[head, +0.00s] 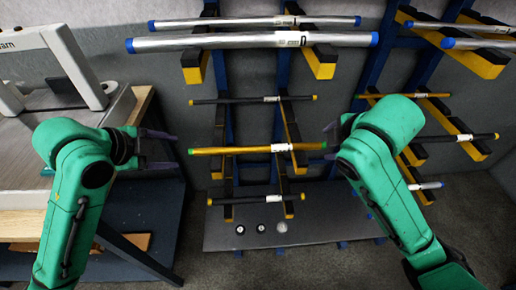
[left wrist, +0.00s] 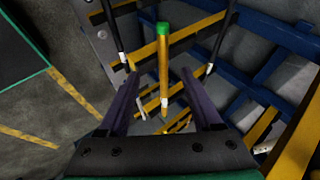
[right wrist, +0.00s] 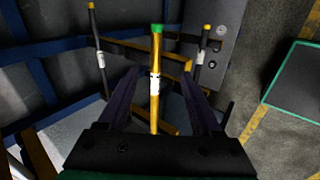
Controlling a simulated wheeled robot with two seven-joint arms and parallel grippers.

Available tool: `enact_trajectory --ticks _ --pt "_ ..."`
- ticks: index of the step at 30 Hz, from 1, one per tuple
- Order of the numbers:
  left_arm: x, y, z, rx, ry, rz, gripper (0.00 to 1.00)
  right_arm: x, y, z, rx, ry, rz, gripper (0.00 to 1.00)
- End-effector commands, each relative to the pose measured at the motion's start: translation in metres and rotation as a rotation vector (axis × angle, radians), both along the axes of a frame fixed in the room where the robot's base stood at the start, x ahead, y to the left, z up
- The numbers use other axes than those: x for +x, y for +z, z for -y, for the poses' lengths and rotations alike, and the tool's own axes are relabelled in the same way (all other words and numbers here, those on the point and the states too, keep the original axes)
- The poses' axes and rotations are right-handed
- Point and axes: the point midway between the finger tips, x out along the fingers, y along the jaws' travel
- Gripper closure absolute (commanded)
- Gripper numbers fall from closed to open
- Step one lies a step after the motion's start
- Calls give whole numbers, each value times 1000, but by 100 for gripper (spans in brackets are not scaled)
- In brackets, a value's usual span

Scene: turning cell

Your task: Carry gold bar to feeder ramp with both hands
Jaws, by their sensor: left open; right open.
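The gold bar (head: 245,150) has green end caps and a white label, and lies level across yellow-black rack arms in the head view. My left gripper (head: 175,150) is open just left of the bar's left end. My right gripper (head: 328,140) is open by the bar's right end. In the left wrist view the gold bar (left wrist: 163,65) shows between the open fingers, its green cap toward the top. In the right wrist view the gold bar (right wrist: 155,80) also shows between the open fingers. Neither gripper touches it visibly. I do not make out the feeder ramp for certain.
Large silver bars with blue caps (head: 250,40) lie on the upper rack arms. Thin dark bars with yellow caps (head: 253,99) lie above and below the gold bar. A second rack (head: 400,110) stands at right. A white machine (head: 60,60) stands on a bench at left.

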Motion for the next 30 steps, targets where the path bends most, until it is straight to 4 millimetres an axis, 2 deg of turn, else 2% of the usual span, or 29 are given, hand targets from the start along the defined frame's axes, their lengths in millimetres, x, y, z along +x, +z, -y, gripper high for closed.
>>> enact_trajectory --ticks 3,11,17,25,30 --pt "2 9 1 25 -51 28 34 2 9 1 -44 37 11 34" --pt "2 8 2 22 -48 25 34 3 8 1 -38 34 12 34" --pt "7 1 5 19 -46 24 34 12 5 -1 -22 39 31 34" --pt "18 -14 13 20 -46 23 34 20 -17 -1 -26 33 5 34" --pt "38 -40 26 18 -46 21 34 41 -44 1 -38 33 5 34"
